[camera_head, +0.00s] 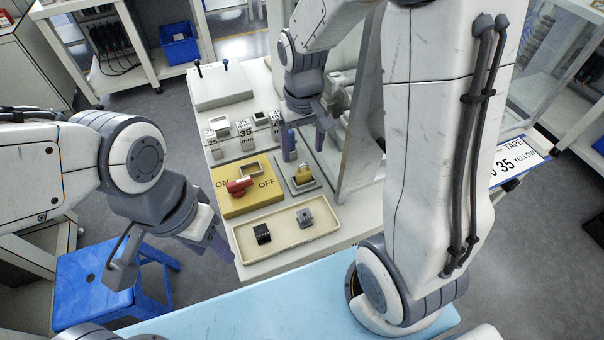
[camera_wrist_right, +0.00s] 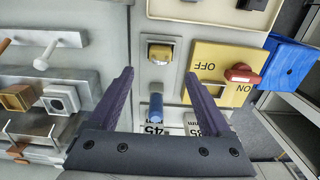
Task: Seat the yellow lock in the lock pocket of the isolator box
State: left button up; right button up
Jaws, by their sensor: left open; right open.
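The yellow lock (camera_head: 303,174) sits upright in a small grey square holder (camera_head: 304,187) right of the isolator box. The lock also shows in the right wrist view (camera_wrist_right: 160,52). The yellow isolator box (camera_head: 235,207) carries a red switch handle (camera_head: 239,186) between ON and OFF marks. A pale square frame (camera_head: 251,162), seemingly the lock pocket, is at its far end. My right gripper (camera_head: 306,142) is open, with nothing gripped, above and behind the lock; in its wrist view (camera_wrist_right: 159,75) the lock lies beyond the fingertips. My left gripper (camera_head: 170,266) is open and empty, left of the bench's near end.
A cream tray (camera_head: 270,246) with a black connector (camera_head: 262,233) and a grey connector (camera_head: 305,217) lies in front. Marked holders stand behind the box. A blue cylinder (camera_wrist_right: 156,107) stands between my right fingers in the wrist view. A clear panel (camera_head: 358,150) borders the right side.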

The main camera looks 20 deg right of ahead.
aim_at(304, 172)
jog(key=f, duration=0.5)
jog(key=s+f, duration=0.1)
jog(key=f, duration=0.2)
grip_shut()
